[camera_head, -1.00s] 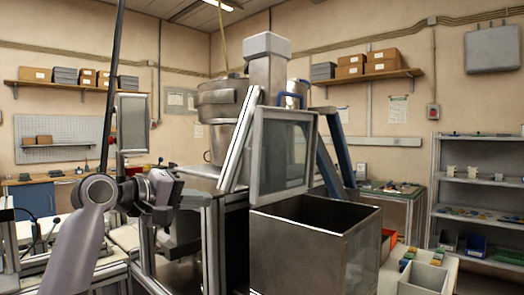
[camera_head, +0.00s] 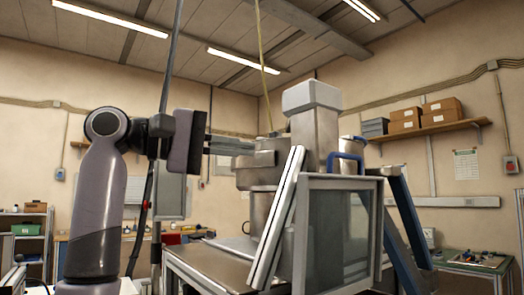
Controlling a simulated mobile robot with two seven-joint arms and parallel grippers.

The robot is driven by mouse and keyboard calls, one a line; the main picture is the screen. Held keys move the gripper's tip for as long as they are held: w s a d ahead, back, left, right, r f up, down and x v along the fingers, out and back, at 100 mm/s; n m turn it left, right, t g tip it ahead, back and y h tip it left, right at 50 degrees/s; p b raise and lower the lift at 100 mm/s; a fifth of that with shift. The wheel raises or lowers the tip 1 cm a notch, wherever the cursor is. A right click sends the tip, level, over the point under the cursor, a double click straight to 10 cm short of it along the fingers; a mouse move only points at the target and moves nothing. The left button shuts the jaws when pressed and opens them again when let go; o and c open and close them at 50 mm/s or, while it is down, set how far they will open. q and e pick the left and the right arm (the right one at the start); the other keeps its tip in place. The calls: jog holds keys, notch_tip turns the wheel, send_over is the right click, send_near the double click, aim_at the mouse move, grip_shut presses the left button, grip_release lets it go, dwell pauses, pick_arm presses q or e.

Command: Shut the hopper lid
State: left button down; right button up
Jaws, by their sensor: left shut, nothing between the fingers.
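The hopper lid, a grey-framed panel with a see-through pane (camera_head: 340,232), stands raised, near upright, right of centre. The hopper's open metal box is below the picture's edge now. My left gripper (camera_head: 250,146) is raised to the left of the lid, with its fingers pointing right, towards the metal drum. The fingers look close together, with nothing held. They appear apart from the lid. My right gripper is not in view.
A pale leaning bar (camera_head: 276,218) stands just left of the lid. Behind are the metal drum (camera_head: 262,178) and a square grey column (camera_head: 315,128). A blue slanted strut (camera_head: 408,222) is right of the lid. A flat metal top (camera_head: 205,264) lies below the gripper.

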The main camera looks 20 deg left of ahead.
pick_arm(q)
jog(key=w+d+f+p, duration=0.1)
jog(key=w+d, duration=0.3)
jog(key=d, duration=0.6)
jog(key=shift+w+d+f+p, duration=0.15)
jog(key=shift+w+d+p, duration=0.2)
jog(key=shift+p, duration=0.55)
